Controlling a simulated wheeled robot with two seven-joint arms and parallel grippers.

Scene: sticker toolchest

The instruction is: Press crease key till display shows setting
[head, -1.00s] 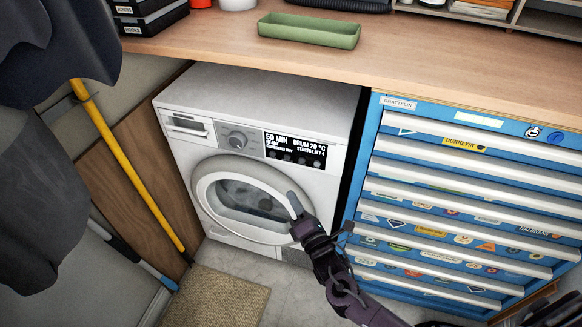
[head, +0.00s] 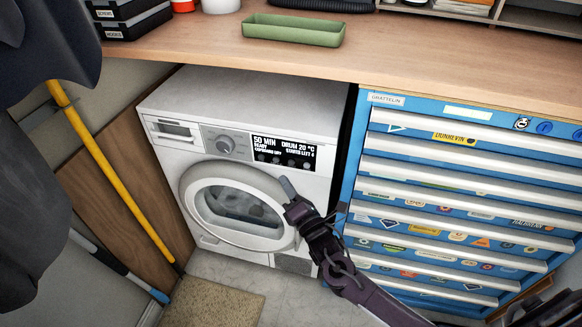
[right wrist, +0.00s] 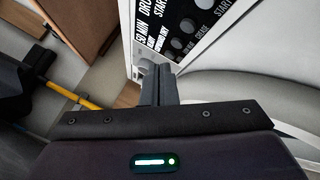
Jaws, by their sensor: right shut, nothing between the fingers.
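The white dryer (head: 255,95) stands under the worktop. Its black display (head: 283,146) reads "50 MIN", "READY", "DRUM 20 °C" and "STARTS LEFT 4"; a smaller line seems to read "CUPBOARD DRY". A row of dark round keys runs along the panel's lower edge. The crease key (right wrist: 187,26) has its label beside it in the right wrist view. It appears to be the third key from the left in the head view (head: 291,162). My right gripper (head: 284,181) is shut and empty, its tips just below the panel, apparently apart from the keys. My left gripper is out of view.
The round door (head: 235,205) lies below the panel, near my right gripper. A blue drawer cabinet (head: 352,205) with stickers stands to the right. The wooden worktop (head: 210,45) overhangs the dryer and holds a green tray (head: 293,32). A yellow pole (head: 118,180) leans at left.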

